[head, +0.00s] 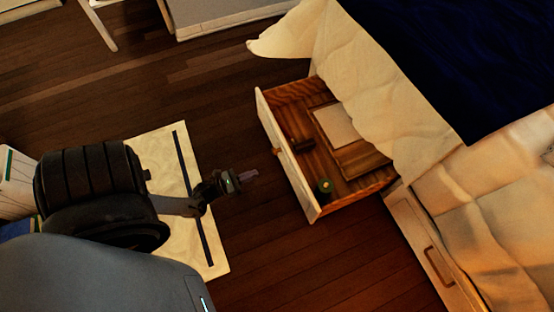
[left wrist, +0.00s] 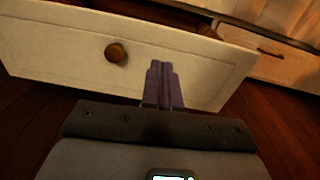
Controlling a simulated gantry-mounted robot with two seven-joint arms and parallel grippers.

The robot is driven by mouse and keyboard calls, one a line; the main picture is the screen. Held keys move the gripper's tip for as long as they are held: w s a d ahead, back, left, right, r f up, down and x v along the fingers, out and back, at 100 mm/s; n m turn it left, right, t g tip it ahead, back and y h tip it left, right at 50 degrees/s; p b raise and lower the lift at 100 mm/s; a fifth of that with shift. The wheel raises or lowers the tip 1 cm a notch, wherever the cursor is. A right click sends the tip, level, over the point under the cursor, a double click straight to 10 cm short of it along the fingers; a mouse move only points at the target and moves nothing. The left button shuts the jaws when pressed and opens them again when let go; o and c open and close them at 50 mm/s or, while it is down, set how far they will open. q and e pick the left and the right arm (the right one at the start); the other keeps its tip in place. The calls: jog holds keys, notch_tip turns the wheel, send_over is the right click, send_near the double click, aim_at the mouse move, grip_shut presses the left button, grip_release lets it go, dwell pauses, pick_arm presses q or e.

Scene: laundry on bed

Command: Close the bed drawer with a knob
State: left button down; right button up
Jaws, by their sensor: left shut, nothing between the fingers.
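The bed drawer (head: 289,160) stands pulled out from under the bed in the head view, with a light front and a wooden interior. Its round knob (head: 277,151) is on the outer face; the knob also shows in the left wrist view (left wrist: 116,53), left of the fingers. My left gripper (head: 250,175) is shut and empty, to the left of the drawer front in the head view. In the left wrist view its fingers (left wrist: 161,82) point at the drawer front (left wrist: 60,42), right of the knob. I cannot tell whether they touch it. My right gripper is not in view.
The drawer holds a green round item (head: 325,186) and a flat light item (head: 337,125). A second drawer with a bar handle (head: 437,264) sits to the right. The bed (head: 385,90) has draped bedding. Wooden floor (head: 265,235) is clear around the drawer; a pale mat (head: 165,150) lies left.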

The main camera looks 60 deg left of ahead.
aim_at(291, 161)
pick_arm(q)
jog(key=shift+m, duration=0.4)
jog(key=w+b, duration=0.1)
jog(key=w, duration=0.3)
jog(key=w+d+b, duration=0.1)
jog(key=w+b, duration=0.1)
jog(key=w, duration=0.3)
jog(key=w+b, duration=0.1)
jog(key=w, duration=0.3)
jog(key=shift+w+d+b, duration=0.15)
jog(key=shift+w+b, duration=0.05)
jog(key=shift+b, duration=0.15)
jog(key=shift+w+r, duration=0.1)
jog(key=shift+w, duration=0.05)
jog(key=shift+d, duration=0.2)
